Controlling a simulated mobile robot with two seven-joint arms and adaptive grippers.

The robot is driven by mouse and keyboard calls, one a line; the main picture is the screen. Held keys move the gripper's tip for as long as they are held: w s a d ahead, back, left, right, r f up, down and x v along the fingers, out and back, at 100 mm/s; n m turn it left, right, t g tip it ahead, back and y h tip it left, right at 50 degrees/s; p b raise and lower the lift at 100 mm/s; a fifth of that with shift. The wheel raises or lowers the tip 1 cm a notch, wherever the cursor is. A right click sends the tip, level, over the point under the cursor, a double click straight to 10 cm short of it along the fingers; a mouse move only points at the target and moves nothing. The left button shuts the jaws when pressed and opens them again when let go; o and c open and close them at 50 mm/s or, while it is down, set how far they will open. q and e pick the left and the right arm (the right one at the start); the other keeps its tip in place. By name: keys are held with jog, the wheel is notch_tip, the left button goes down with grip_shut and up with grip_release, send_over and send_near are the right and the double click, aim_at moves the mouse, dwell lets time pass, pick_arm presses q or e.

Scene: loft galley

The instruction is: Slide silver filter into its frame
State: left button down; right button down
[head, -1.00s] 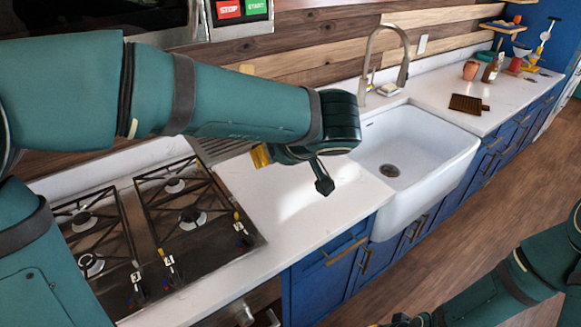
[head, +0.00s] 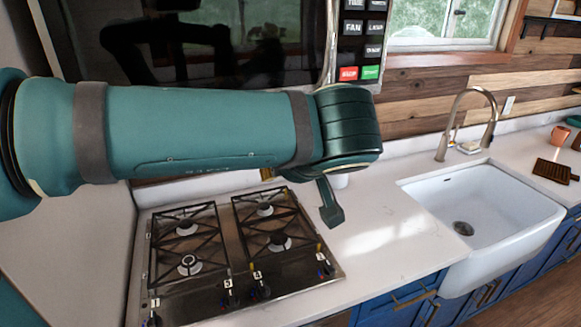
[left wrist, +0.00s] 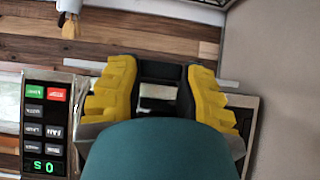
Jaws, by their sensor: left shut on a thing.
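My left gripper (left wrist: 161,80) shows in the left wrist view with its yellow fingers apart, shut on the silver filter (left wrist: 92,131). Only silver edges of the filter show, on both sides of the fingers; my teal arm link covers the rest. I cannot make out the filter's frame clearly; a grey-rimmed edge (left wrist: 250,125) shows right of the fingers. My right gripper is out of view.
The gas cooktop (head: 235,250) lies below my left arm. A white sink (head: 490,210) and tap (head: 470,110) are to the right, with clear counter (head: 375,230) between. The microwave's button panel (head: 362,40) is just above my left wrist.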

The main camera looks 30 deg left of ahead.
pick_arm(q)
jog(key=shift+w+a+p, duration=0.15)
jog(key=shift+w+a, duration=0.8)
jog(key=shift+a, duration=0.15)
jog(key=shift+w+a+p, duration=0.15)
jog(key=shift+w+a, duration=0.75)
jog(key=shift+a, duration=0.2)
jog(key=shift+t, duration=0.3)
dwell(0.5)
jog(key=shift+w+a, duration=1.8)
jog(key=shift+a, duration=0.3)
jog(key=shift+w+a, duration=1.8)
jog(key=shift+a, duration=0.25)
dwell(0.9)
